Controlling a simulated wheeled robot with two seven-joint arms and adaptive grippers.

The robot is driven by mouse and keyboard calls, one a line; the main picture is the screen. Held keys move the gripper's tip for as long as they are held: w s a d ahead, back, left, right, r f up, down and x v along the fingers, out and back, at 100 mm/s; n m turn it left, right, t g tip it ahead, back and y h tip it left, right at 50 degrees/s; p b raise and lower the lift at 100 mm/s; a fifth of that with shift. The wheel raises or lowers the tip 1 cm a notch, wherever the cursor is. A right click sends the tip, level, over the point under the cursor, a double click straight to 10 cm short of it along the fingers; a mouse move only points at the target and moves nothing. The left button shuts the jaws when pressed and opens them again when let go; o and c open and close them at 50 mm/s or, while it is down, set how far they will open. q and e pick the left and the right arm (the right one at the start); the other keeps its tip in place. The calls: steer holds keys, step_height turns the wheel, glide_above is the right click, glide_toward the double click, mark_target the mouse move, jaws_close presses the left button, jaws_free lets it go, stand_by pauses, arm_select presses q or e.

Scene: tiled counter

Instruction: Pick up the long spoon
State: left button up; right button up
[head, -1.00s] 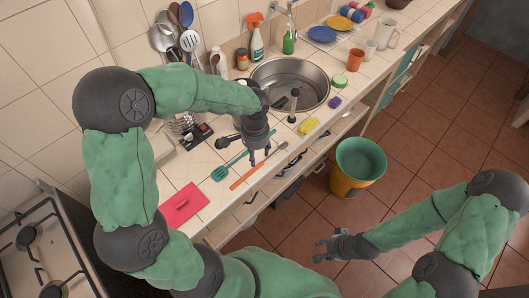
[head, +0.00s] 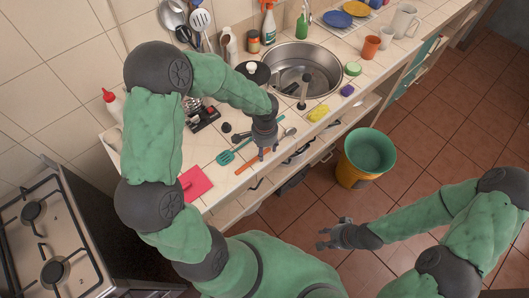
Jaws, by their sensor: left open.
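The long spoon has an orange handle (head: 247,166) and a grey metal bowl (head: 290,132). It lies diagonally on the tiled counter near the front edge. My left gripper (head: 265,154) is open and points down over the middle of the spoon, hiding part of it. I cannot tell whether the fingers touch the spoon or straddle it. My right gripper (head: 325,237) looks open and empty, out over the floor in front of the counter.
A teal slotted turner (head: 227,157) lies just left of the spoon. A red mat (head: 196,183) lies further left, and a yellow sponge (head: 318,113) is to the right. The sink (head: 302,72) is behind. A green and yellow bucket (head: 367,160) stands on the floor.

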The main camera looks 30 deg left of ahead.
arm_select(q)
steer(key=shift+f, duration=0.6)
jaws_close()
steer(key=shift+r, duration=0.15)
